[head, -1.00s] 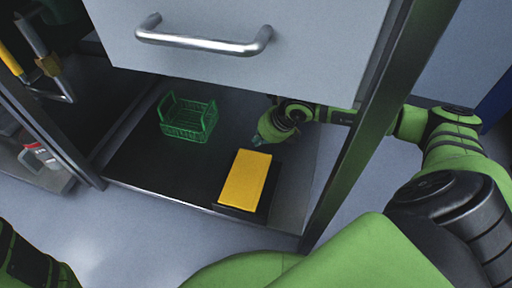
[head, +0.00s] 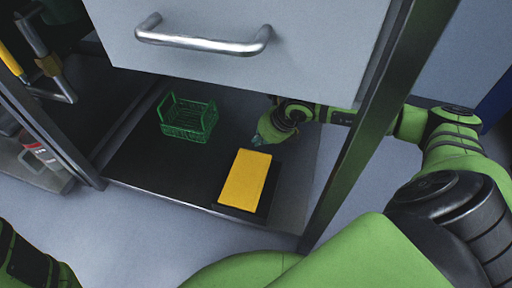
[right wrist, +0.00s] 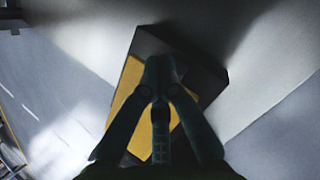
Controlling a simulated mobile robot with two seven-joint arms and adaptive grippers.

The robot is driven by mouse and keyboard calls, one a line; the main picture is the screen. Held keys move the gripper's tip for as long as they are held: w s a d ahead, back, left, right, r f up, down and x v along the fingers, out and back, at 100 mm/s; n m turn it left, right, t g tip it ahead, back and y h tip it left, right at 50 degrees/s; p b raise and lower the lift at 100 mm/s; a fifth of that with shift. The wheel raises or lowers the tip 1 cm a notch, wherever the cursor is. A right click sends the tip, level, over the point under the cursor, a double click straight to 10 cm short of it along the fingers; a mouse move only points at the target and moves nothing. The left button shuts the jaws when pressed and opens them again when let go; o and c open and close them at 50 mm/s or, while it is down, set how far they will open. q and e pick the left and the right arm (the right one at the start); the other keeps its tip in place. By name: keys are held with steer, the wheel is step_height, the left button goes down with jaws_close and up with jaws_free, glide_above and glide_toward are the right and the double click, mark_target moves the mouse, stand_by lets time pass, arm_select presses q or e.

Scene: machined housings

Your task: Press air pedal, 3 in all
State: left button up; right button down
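The air pedal is a yellow plate (head: 245,180) on a black base, on the dark floor panel under the drawer. My right gripper (head: 258,138) is just beyond the pedal's far end, pointing down towards it. The right wrist view shows its fingers (right wrist: 158,68) brought together with nothing between them, in front of the yellow plate (right wrist: 131,82) and black base (right wrist: 195,72). Whether the fingertips touch the pedal cannot be told. My left gripper is out of view; only part of my left arm shows at the lower left.
A green wire basket (head: 188,118) stands left of the pedal. A grey drawer front with a metal handle (head: 203,45) overhangs the space. A dark upright post (head: 365,130) stands close to the right arm. Floor in front is clear.

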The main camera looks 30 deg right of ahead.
steer(key=shift+f, duration=0.1)
stand_by(0.3)
steer(key=shift+s+a+f, duration=0.1)
steer(key=shift+a+f, duration=0.05)
steer(key=shift+f, duration=0.15)
steer(key=shift+a+f+b, duration=0.1)
steer(key=shift+f+b, duration=0.05)
steer(key=shift+b, duration=0.2)
